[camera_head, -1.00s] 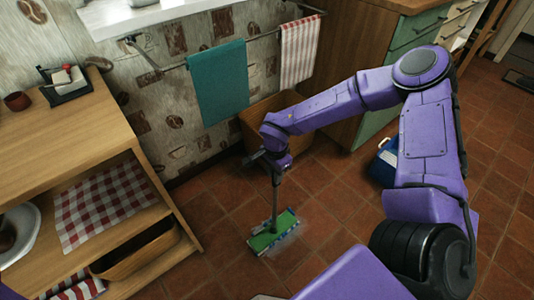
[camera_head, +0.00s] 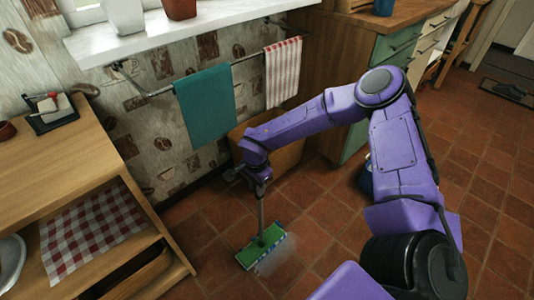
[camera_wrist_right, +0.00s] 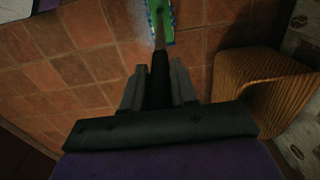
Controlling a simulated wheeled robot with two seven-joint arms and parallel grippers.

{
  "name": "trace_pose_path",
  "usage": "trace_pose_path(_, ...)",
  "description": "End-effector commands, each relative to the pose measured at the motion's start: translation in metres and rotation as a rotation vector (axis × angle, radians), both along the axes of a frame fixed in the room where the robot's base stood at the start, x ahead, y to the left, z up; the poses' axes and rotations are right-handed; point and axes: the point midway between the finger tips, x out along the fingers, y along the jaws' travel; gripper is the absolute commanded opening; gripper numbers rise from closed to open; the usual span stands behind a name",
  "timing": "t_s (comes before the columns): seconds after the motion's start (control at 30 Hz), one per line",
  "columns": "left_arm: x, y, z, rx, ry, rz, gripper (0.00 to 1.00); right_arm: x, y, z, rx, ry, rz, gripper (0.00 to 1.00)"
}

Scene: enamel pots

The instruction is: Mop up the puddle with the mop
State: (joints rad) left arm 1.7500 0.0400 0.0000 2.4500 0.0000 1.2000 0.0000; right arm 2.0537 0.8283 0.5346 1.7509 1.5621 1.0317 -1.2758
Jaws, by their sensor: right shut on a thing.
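The mop (camera_head: 262,246) has a flat green head with a light, blue-edged border, resting on the tiled floor, and a grey handle rising from it. My right gripper (camera_head: 260,178) is shut on the upper part of the handle, which stands nearly upright. The right wrist view shows the dark handle between the two fingers of the right gripper (camera_wrist_right: 159,88), with the green mop head (camera_wrist_right: 160,20) beyond. The puddle (camera_head: 277,260) shows as a faint pale, wet patch at the head's lower right edge; the head may hide part of it. My left gripper is not in view.
A wooden shelf unit (camera_head: 85,155) stands at the left. A wooden bin (camera_head: 284,160) is by the wall behind the mop; it also shows in the wrist view (camera_wrist_right: 262,95). A blue object (camera_head: 366,180) is partly behind my arm. Floor in front is clear.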

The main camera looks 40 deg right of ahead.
Motion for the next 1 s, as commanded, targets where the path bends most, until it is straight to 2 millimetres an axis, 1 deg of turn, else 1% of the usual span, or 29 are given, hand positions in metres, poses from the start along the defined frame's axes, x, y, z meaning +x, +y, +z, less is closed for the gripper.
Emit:
trace_pose_path(0.03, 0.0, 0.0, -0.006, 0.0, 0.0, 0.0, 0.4, 0.009, 0.0, -0.004, -0.004, -0.002, -0.001, 0.0)
trace_pose_path(0.1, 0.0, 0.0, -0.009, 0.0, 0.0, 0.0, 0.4, 0.018, 0.001, -0.005, -0.004, -0.001, -0.001, 0.0)
trace_pose_path(0.23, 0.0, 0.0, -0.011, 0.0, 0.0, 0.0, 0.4, 0.029, 0.002, -0.004, -0.002, -0.001, 0.0, 0.0)
trace_pose_path(0.37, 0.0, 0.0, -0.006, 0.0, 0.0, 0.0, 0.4, 0.029, 0.002, 0.001, -0.001, -0.001, 0.002, 0.0)
trace_pose_path(0.7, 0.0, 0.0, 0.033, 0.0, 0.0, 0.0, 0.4, 0.029, 0.002, 0.04, -0.001, -0.001, 0.0, 0.0)
trace_pose_path(1.0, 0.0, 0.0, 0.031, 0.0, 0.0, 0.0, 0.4, 0.029, 0.002, 0.038, -0.001, -0.001, 0.0, 0.0)
